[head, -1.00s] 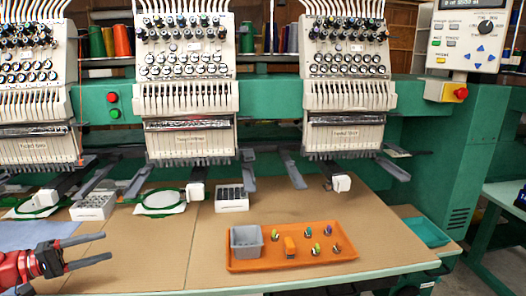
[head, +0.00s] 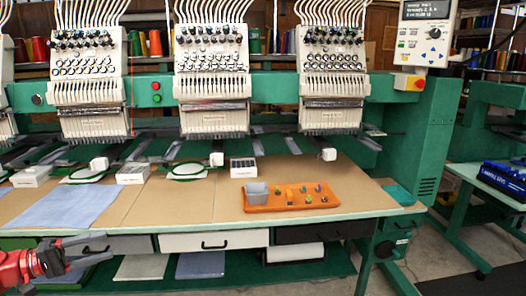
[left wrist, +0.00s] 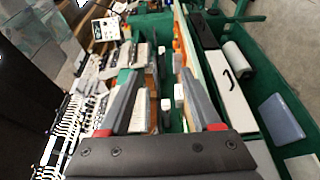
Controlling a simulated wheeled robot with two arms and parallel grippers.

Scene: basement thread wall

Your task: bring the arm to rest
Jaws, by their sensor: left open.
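My left gripper (head: 98,243), with red and black parts and two grey fingers, is at the lower left of the head view, in front of the table's front edge. Its fingers are parted with nothing between them. In the left wrist view the two grey fingers (left wrist: 159,80) also stand apart and empty, with the tilted table and machine beyond them. My right gripper is in neither view.
The brown table (head: 200,205) holds an orange tray (head: 285,208) with a grey bin and several small items. A blue cloth (head: 65,205) lies at left. Drawers (head: 215,241) sit below the front edge. Embroidery heads (head: 212,75) stand behind.

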